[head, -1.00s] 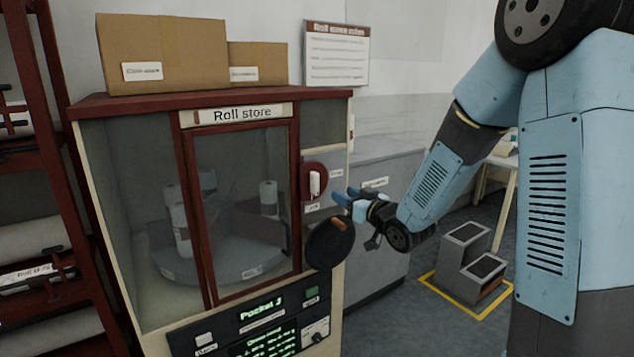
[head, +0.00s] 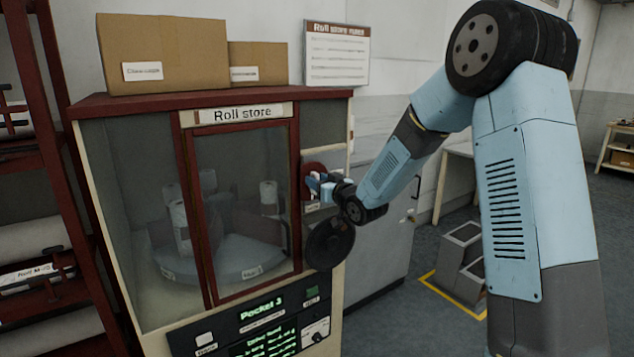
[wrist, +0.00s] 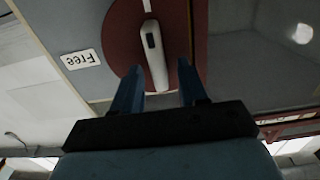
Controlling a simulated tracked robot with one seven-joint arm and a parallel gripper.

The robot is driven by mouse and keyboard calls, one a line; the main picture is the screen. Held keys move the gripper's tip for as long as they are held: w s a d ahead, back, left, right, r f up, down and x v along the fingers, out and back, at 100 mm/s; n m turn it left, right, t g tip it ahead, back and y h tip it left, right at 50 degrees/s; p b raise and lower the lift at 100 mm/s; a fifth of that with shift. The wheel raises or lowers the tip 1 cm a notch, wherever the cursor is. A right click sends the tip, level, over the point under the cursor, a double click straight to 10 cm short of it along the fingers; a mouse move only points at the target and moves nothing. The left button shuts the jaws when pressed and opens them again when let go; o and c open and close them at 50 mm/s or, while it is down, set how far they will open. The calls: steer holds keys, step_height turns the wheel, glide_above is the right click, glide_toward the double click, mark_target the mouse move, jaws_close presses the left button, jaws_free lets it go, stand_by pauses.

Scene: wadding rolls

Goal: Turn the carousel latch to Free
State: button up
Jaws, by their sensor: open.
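The carousel latch is a white handle (wrist: 154,58) on a dark red round plate (wrist: 122,30), filling the upper middle of the wrist view. In the head view the red plate (head: 313,169) is on the cabinet's right front strip, and my gripper covers most of the handle. The "Free" label (wrist: 81,59) is beside the plate in the wrist view, upside down there. My gripper (wrist: 162,75) is open, its two blue fingers on either side of the handle's near end; contact cannot be told. It also shows in the head view (head: 314,182).
The Roll store cabinet (head: 187,108) has a glass door (head: 240,170) with white rolls (head: 180,226) on a carousel inside. A round black disc (head: 328,245) sits just below my gripper. A control panel (head: 262,318) is lower down. Cardboard boxes (head: 165,50) stand on top.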

steer(key=shift+w+a, duration=0.15)
steer(key=shift+w, duration=0.05)
